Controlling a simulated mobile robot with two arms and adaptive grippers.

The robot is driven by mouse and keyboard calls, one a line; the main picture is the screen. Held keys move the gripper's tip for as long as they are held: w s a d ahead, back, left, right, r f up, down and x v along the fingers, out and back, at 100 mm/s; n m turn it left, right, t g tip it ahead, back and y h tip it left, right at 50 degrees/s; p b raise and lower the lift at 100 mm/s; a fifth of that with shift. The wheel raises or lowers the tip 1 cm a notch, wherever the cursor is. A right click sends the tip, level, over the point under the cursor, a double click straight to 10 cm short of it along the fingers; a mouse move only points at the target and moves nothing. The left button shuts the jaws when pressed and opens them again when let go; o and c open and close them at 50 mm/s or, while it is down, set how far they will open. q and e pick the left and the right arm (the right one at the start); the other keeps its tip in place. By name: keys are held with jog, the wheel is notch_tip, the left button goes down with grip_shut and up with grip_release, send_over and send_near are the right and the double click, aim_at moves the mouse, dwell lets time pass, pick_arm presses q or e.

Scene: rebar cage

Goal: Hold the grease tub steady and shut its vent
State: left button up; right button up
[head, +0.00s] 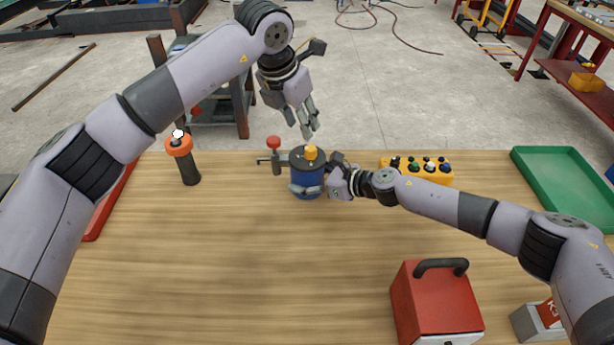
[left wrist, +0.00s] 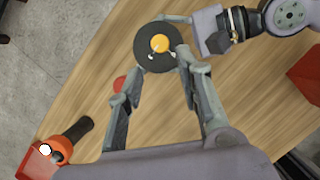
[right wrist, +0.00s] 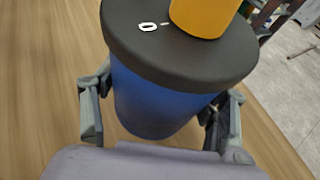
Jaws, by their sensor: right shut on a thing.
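The grease tub (head: 307,180) is blue with a dark lid and stands upright on the wooden table. A yellow-orange vent knob (head: 310,152) rises from its lid; the right wrist view shows the knob (right wrist: 203,15) close up, beside a white ring mark on the lid. My right gripper (head: 318,188) is shut around the blue body, a finger on each side. My left gripper (head: 309,130) is open and empty above the tub, fingers pointing down. In the left wrist view the lid (left wrist: 145,62) lies beyond its fingertips. I cannot tell whether the vent is open.
A red-topped fitting (head: 274,152) stands just left of the tub. An orange-and-black torch-like thing (head: 186,165) is farther left. A yellow button box (head: 430,177), green tray (head: 540,185) and red box (head: 435,300) are to the right. The table's front middle is clear.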

aim_at(311, 149)
jog(key=c, duration=1.1)
pick_arm(q)
jog(key=shift+o, duration=0.7)
pick_arm(e)
jog(key=shift+o, duration=0.2)
pick_arm(q)
jog(key=shift+o, duration=0.6)
jog(key=n, duration=0.1)
jog(key=d+n, duration=0.1)
jog(key=shift+s+d+r+n+y, duration=0.15)
jog(key=shift+d+n+y, duration=0.1)
jog(key=shift+n+y, duration=0.15)
jog(key=s+d+r+n+y, duration=0.15)
jog(key=d+n+y, duration=0.25)
jog(key=n, duration=0.7)
jog(key=shift+n+t, duration=0.3)
jog(key=shift+t, duration=0.1)
jog(key=x, duration=1.2)
jog(key=shift+w+a+r, duration=0.15)
jog(key=shift+c, duration=0.3)
grip_shut()
